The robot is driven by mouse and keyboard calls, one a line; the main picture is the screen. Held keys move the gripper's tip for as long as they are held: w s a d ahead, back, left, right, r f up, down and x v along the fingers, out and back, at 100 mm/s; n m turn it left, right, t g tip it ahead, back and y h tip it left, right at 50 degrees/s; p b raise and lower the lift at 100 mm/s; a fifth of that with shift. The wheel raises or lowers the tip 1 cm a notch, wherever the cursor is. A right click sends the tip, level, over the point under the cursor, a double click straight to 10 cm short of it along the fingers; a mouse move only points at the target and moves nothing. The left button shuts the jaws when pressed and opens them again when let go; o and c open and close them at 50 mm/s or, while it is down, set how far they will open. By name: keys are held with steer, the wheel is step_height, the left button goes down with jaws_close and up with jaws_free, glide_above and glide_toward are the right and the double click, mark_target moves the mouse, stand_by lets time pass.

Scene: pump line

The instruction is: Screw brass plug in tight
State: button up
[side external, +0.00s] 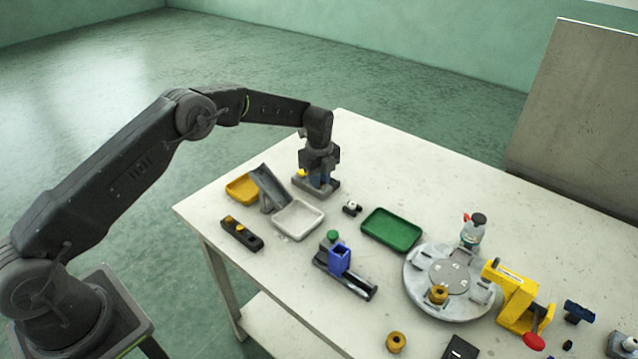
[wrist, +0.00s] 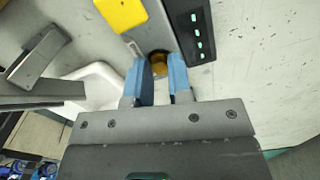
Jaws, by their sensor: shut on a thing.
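In the wrist view my gripper (wrist: 159,72) has its blue fingertips on either side of a round brass plug (wrist: 159,61) and is shut on it. The plug sits at a grey base beside a dark panel with green lights (wrist: 197,32). How deep it is seated, and its thread, cannot be seen. In the side external view my gripper (side external: 319,180) points straight down, low over the grey station (side external: 329,190) at the table's far left corner. The plug is hidden there by the fingers.
A yellow tray (side external: 240,190), a grey chute (side external: 270,190) and a white tray (side external: 297,222) stand close by. A black holder (side external: 245,238) carries brass pieces.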

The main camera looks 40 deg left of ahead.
steer(key=shift+m, duration=0.7)
steer(key=m, duration=0.2)
steer(key=shift+m, duration=0.4)
steer(key=m, duration=0.4)
steer(key=o, duration=0.6)
steer(key=shift+r, duration=2.25)
